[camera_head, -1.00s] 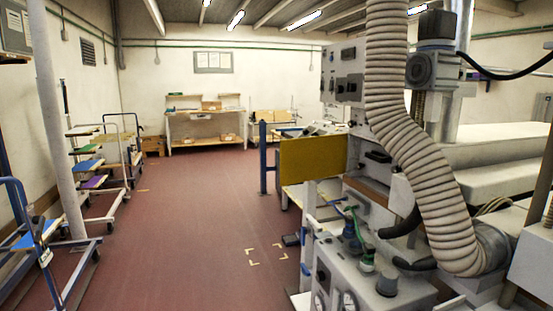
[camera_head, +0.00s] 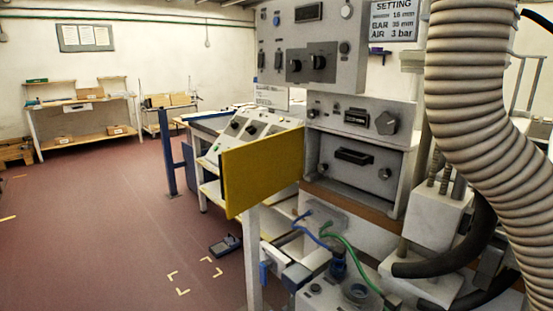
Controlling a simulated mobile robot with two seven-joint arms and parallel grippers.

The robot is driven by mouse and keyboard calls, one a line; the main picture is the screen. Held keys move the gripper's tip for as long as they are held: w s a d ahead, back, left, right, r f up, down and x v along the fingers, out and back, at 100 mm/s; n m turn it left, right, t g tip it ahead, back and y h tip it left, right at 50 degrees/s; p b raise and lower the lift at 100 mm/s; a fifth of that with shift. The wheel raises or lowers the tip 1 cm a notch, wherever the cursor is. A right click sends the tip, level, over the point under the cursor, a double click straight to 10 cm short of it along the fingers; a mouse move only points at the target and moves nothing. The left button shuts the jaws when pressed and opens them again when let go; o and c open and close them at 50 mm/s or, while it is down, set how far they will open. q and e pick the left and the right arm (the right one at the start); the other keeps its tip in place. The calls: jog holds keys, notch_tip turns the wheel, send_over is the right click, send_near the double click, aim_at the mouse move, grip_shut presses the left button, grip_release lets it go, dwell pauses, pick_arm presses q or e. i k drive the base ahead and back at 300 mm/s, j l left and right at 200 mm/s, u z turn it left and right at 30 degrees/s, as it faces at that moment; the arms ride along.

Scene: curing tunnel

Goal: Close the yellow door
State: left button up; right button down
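The yellow door (camera_head: 262,170) is a flat yellow panel near the middle of the head view. It stands out to the left from the grey machine (camera_head: 360,150), so it is open. Its right edge meets the machine front beside a grey panel with a dark handle (camera_head: 354,156). No handle shows on the face of the door that I see. Neither of my grippers is in view, and nothing touches the door.
A thick ribbed hose (camera_head: 475,120) hangs at the right. Green and blue tubes and fittings (camera_head: 335,262) sit low in front of the machine. A blue post (camera_head: 166,152) stands left of the door. The red floor (camera_head: 100,230) at the left is clear. A workbench (camera_head: 85,120) stands far back.

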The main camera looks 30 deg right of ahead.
aim_at(251, 173)
jog(key=i+j+z, duration=0.1)
jog(key=i+z, duration=0.2)
jog(key=z, duration=0.15)
jog(key=i+j+z, duration=0.25)
jog(key=z, duration=0.15)
jog(key=i+j+z, duration=0.25)
jog(key=z, duration=0.2)
jog(key=i+j+z, duration=0.15)
jog(key=j+z, duration=0.25)
jog(key=i+j+z, duration=0.25)
jog(key=j+z, duration=0.2)
jog(key=i+j+z, duration=0.25)
jog(key=j, duration=0.2)
jog(key=j+z, duration=0.2)
jog(key=j, duration=0.15)
jog(key=l, duration=0.25)
jog(key=k+l, duration=0.1)
jog(key=l, duration=0.15)
